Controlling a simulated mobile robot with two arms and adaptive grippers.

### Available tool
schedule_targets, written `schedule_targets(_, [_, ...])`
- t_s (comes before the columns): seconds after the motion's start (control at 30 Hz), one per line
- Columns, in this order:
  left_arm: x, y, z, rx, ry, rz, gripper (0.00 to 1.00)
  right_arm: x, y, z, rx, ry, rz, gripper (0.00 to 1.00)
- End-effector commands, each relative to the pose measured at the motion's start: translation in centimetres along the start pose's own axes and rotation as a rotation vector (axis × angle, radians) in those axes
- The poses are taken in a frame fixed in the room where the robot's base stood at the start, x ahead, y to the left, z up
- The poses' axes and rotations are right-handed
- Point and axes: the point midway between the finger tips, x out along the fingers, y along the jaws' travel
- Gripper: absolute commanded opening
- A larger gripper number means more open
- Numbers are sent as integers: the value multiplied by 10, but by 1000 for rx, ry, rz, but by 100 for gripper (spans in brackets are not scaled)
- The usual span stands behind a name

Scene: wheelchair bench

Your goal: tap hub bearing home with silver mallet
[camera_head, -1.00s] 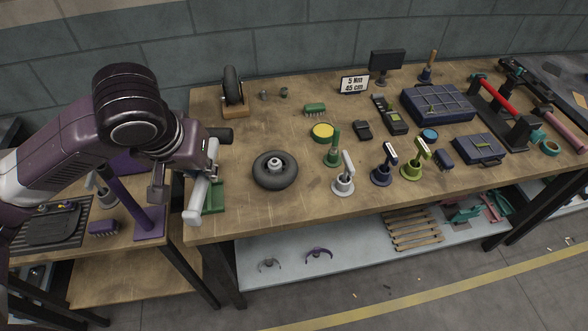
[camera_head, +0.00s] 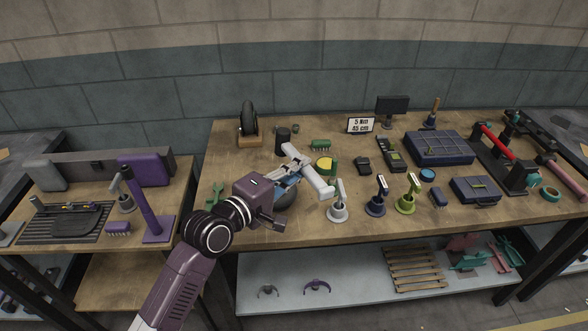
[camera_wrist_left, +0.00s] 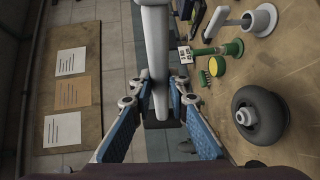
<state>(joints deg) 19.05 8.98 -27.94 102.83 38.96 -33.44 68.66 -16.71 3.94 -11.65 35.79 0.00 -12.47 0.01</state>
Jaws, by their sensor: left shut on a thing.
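My left gripper (camera_head: 284,184) is shut on the silver mallet (camera_head: 312,174) and holds it above the bench, over the wheel. In the left wrist view the pale mallet (camera_wrist_left: 156,40) runs up between the blue-padded fingers of the gripper (camera_wrist_left: 155,90). The black wheel (camera_head: 287,200) lies flat and is mostly hidden behind my gripper in the head view. In the left wrist view the wheel (camera_wrist_left: 271,105) is clear, with the silver hub (camera_wrist_left: 244,116) in its middle. How far the bearing sits in cannot be told. The mallet is apart from the hub.
White (camera_head: 338,214), navy (camera_head: 376,208) and olive (camera_head: 407,206) stands line the front of the bench (camera_head: 450,213). A green brush (camera_head: 320,146) and yellow-topped tin (camera_head: 325,165) lie behind the wheel. A caster wheel (camera_head: 249,118) stands at the back left. A sign reads 5 Nm, 45 cm (camera_head: 360,125).

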Motion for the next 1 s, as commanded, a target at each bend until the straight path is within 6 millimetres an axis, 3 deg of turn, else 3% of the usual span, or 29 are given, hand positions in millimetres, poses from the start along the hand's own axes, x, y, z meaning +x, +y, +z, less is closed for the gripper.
schedule_targets(0.23, [4, -10, -14, -47, 107, 109, 0, -1, 10, 17, -4, -25, 11, 46])
schedule_targets(0.83, [2, -8, -15, -48, 118, 113, 0, -10, 11, 12, -1, -19, 13, 46])
schedule_targets(1.0, [5, -28, -14, -46, 119, 112, 0, 6, 8, 12, 0, -14, 9, 46])
